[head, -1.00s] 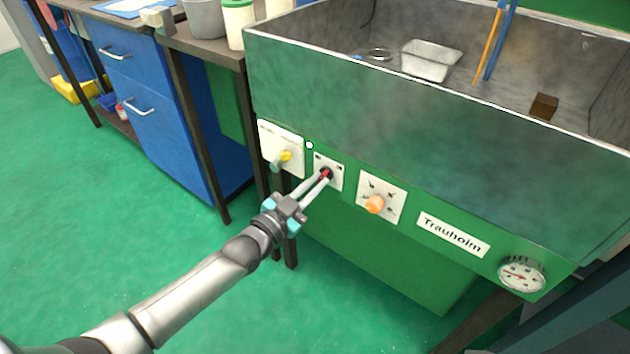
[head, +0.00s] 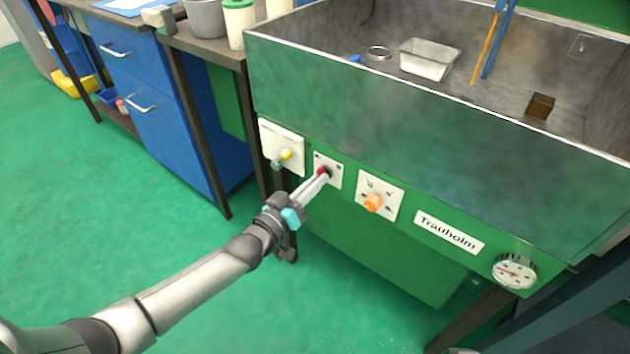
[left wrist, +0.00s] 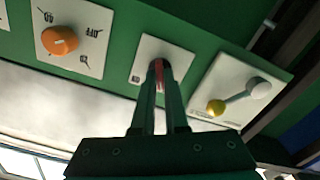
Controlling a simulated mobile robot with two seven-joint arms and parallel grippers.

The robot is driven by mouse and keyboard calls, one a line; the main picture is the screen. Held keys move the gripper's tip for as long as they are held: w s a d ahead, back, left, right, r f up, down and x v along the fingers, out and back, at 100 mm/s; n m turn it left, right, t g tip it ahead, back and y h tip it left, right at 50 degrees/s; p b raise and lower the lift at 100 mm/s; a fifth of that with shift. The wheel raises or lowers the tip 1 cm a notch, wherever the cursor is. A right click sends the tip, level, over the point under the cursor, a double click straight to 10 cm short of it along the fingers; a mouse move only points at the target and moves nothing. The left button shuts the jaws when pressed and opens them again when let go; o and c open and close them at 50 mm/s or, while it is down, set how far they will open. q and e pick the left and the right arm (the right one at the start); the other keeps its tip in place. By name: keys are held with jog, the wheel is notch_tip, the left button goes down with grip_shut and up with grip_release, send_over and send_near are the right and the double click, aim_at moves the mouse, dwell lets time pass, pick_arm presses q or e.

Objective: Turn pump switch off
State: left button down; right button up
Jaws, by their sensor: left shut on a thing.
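The red switch (head: 321,170) sits on a small white plate (head: 335,174) on the green front panel below the metal tank. I take it as the pump switch, but its markings are too small to read. My left gripper (head: 324,173) is shut on the switch, with its fingertips close to the plate. In the left wrist view, a strip of the red switch (left wrist: 160,82) shows between the two fingers, which hide most of it. My right gripper is not in view.
Left of the switch is a white plate with a yellow-tipped lever (head: 286,154). Right of it is an orange knob (head: 373,202), then the Trauholm label (head: 449,233) and a round gauge (head: 514,271). The metal tank (head: 420,120) juts out above.

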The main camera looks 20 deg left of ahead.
pick_arm(q)
jog(key=shift+n, duration=0.4)
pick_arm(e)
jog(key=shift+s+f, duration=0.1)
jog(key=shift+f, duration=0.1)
pick_arm(q)
jog(key=c, duration=0.9)
grip_release()
jog(key=shift+c, duration=0.2)
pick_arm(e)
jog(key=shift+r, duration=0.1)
pick_arm(q)
jog(key=p+v, duration=0.5)
jog(key=v, duration=1)
jog(key=shift+s, duration=0.15)
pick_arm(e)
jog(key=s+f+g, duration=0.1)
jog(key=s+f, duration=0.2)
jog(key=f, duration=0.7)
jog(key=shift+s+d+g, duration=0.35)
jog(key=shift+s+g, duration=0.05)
